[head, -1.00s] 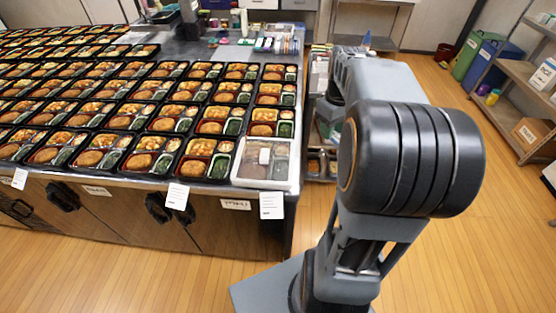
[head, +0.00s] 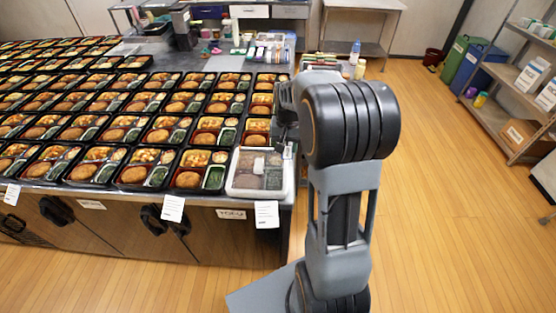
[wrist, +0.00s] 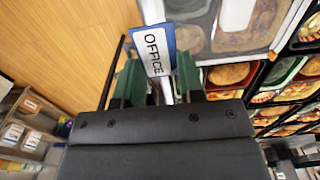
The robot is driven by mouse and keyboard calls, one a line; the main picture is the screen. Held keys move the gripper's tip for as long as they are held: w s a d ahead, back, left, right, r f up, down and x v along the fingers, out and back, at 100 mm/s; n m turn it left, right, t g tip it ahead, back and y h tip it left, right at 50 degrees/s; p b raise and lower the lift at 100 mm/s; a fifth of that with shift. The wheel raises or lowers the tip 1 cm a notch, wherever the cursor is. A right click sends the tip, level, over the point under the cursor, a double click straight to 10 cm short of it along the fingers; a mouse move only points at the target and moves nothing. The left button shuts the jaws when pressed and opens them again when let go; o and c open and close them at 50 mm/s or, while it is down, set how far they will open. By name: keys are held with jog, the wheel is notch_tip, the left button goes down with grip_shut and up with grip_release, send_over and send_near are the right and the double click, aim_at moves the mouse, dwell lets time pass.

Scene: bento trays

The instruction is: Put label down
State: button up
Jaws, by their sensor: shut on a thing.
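My gripper (wrist: 158,78) is shut on a label (wrist: 155,50), a small white card with a blue edge and the word "OFFICE". The label stands out between the two green fingers. In the head view, the label (head: 288,151) shows small by the back right corner of the white-lidded bento tray (head: 233,186). In the wrist view, the label's tip overlaps the edge of this tray's clear lid (wrist: 262,46). I cannot tell whether the label touches it. My arm hides most of the gripper in the head view.
Rows of open black bento trays (head: 189,171) fill the counter to the left. Paper slips (head: 266,214) hang on the counter's front edge. Bottles (head: 356,52) and boxes stand behind my arm. Shelves (head: 519,84) are at the right, with clear wooden floor (head: 450,210) between.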

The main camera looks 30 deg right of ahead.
aim_at(278, 166)
jog(key=a+f, duration=0.1)
jog(key=f, duration=0.1)
jog(key=a+f, duration=0.1)
jog(key=shift+w+a+f, duration=0.1)
jog(key=shift+w+a, duration=0.2)
jog(key=shift+a+f, duration=0.1)
jog(key=shift+f, duration=1.6)
jog(key=shift+f, duration=0.2)
jog(key=o, duration=0.9)
jog(key=shift+s+f, duration=0.1)
jog(key=shift+f, duration=0.05)
jog(key=shift+o, duration=0.2)
